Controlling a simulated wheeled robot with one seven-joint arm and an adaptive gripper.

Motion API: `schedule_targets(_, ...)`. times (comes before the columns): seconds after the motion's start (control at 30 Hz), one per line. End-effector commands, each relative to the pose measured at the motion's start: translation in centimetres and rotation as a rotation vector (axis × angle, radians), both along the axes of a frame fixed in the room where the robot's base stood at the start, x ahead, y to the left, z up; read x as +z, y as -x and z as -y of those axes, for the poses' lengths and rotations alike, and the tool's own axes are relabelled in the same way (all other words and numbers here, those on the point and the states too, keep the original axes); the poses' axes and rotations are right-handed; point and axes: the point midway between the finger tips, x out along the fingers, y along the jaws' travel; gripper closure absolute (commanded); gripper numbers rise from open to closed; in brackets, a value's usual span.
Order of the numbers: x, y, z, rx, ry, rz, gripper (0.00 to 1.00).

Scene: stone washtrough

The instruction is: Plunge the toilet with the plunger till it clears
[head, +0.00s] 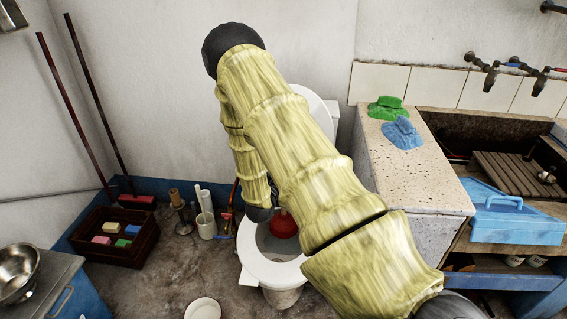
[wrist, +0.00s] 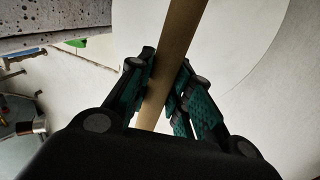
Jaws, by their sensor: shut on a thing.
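The white toilet (head: 258,266) stands on the floor in the middle of the head view, partly hidden by my arm. The plunger's red cup (head: 284,226) shows inside the bowl; I cannot tell how hard it presses or whether the drain is covered. Its pale wooden handle (wrist: 178,45) rises through the wrist view. My gripper (wrist: 162,85) is shut on that handle, with a finger on each side. In the head view my arm hides the gripper and most of the handle. The raised white lid (head: 313,106) shows behind my arm.
A speckled stone block (head: 440,185) stands close on the right, with green (head: 388,108) and blue (head: 402,133) cloths on top. A white brush holder (head: 206,225) stands left of the toilet. A white bowl (head: 202,310) lies on the floor in front.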

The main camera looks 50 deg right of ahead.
Motion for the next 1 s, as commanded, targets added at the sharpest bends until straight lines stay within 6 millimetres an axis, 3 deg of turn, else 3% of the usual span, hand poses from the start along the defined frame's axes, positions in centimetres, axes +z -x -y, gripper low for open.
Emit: schedule_targets(1.0,7.7,0.0,0.0,0.000,0.000,0.001,1.00)
